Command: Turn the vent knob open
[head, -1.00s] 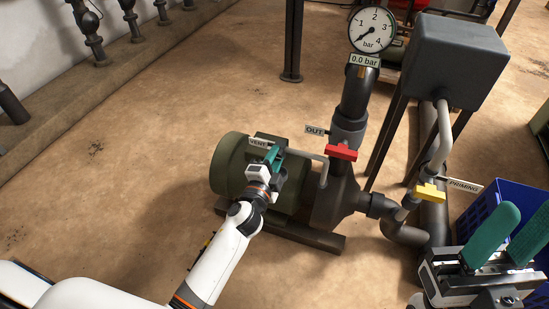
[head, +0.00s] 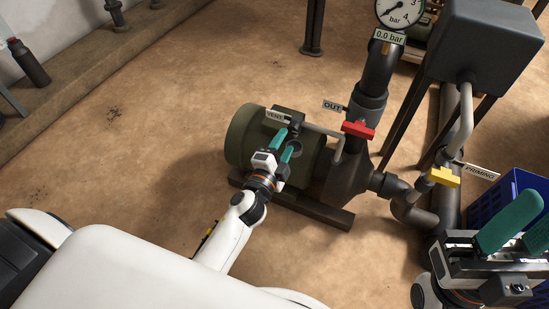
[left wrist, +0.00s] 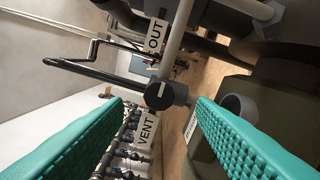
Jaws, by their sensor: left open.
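The vent knob (left wrist: 158,95) is a small dark round knob with a white line, by the VENT sign (left wrist: 147,130) in the left wrist view. It lies beyond and between the teal fingertips of my left gripper (left wrist: 157,104), with no contact visible. In the head view my left gripper (head: 286,143) is open over the green pump motor (head: 243,137), just below the VENT sign (head: 275,115). My right gripper (head: 522,228) is open and looks empty at the lower right.
A red handle (head: 358,130) is beside the OUT sign (head: 332,105), and a yellow handle (head: 443,177) near the PRIMING sign (head: 480,171). The gauge (head: 400,12) is above a 0.0 bar label. A blue crate (head: 490,200) stands behind my right gripper.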

